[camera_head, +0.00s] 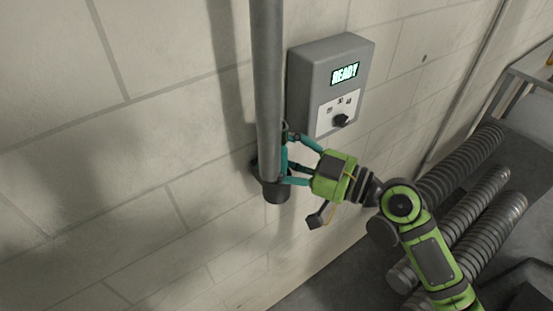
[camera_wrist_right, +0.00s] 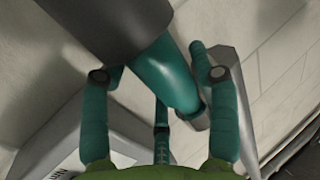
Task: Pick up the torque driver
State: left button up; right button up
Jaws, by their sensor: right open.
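A teal, tapered body that looks like the torque driver (camera_wrist_right: 172,72) shows in the right wrist view, with a grey end at its lower right. In the head view a narrow teal strip shows beside the grey pole, and most of it is hidden. My right gripper (camera_head: 287,160) is at the pole's lower end, coming from the right. In the wrist view its teal fingers (camera_wrist_right: 160,95) are open and spread on either side of the tapered body. I cannot tell whether they touch it. My left gripper is not in view.
The upright grey pole (camera_head: 267,80) ends in a dark holder (camera_head: 275,192) close to the block wall (camera_head: 120,150). A grey control box (camera_head: 313,75) with a READY display and a knob is just above my gripper. Ribbed hoses (camera_head: 455,235) lie at the right.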

jog(key=c, duration=1.2)
jog(key=shift+r, duration=0.15)
